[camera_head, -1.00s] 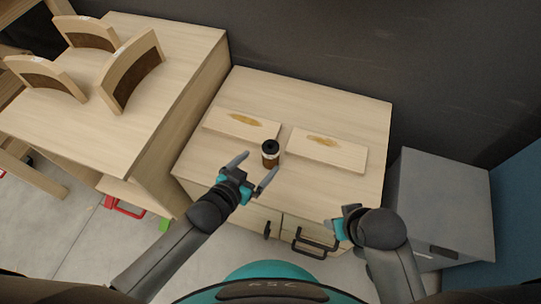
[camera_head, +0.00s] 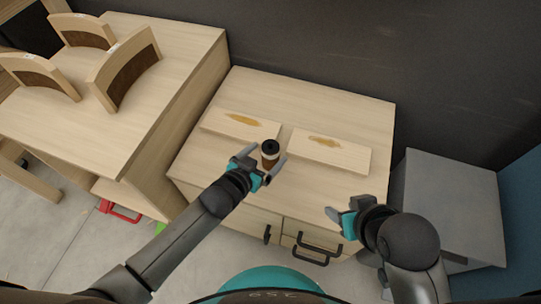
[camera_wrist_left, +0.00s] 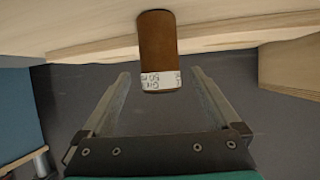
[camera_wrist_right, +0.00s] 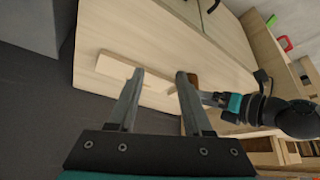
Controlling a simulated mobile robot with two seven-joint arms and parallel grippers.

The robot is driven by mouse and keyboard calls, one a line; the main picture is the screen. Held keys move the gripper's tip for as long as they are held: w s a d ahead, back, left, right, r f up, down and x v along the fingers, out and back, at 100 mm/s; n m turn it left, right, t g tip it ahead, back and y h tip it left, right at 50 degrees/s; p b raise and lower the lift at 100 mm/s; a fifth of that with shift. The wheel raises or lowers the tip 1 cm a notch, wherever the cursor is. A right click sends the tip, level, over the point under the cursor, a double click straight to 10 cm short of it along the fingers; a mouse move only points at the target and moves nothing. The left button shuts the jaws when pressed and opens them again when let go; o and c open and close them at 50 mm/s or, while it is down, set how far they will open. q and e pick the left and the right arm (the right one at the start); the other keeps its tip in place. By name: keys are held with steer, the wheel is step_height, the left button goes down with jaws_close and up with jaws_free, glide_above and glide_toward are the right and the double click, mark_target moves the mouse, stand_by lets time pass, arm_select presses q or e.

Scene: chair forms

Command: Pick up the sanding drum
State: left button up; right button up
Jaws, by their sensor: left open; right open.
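The sanding drum (camera_head: 270,150) is a small upright cylinder, brown with a white band and a dark top. It stands on the low wooden cabinet (camera_head: 345,190) in front of two boards. In the left wrist view the drum (camera_wrist_left: 157,45) lies ahead, between and just beyond the fingertips. My left gripper (camera_head: 265,162) is open, with its fingers on either side of the drum in the head view; I cannot tell whether they touch it. In the right wrist view the drum (camera_wrist_right: 193,79) is partly hidden by a finger.
Two flat boards with brown patches, left (camera_head: 240,125) and right (camera_head: 328,150), lie behind the drum. A higher wooden table (camera_head: 150,60) with curved chair forms (camera_head: 125,68) stands left. A grey box (camera_head: 450,200) stands right. Black handles (camera_head: 315,249) jut from the cabinet front.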

arm_select(q)
steer(key=shift+b+x, duration=0.65)
steer(key=shift+x, duration=0.35)
steer(key=shift+w+d+f+b, duration=0.2)
steer(key=shift+w+b, duration=0.1)
steer(key=shift+w, duration=0.1)
arm_select(e)
steer(key=shift+w+a+f+t+y, duration=0.15)
steer(key=shift+w+a+t+y, duration=0.35)
steer(key=shift+w+a+t, duration=0.55)
steer(key=shift+w+a+f+t+y, duration=0.1)
steer(key=shift+w+a+t+y, duration=0.55)
steer(key=shift+a, duration=0.55)
arm_select(q)
steer(key=c, duration=1.5)
jaws_close()
steer(key=shift+r, duration=0.2)
arm_select(e)
steer(key=shift+d+h, duration=0.2)
steer(key=shift+h, duration=0.05)
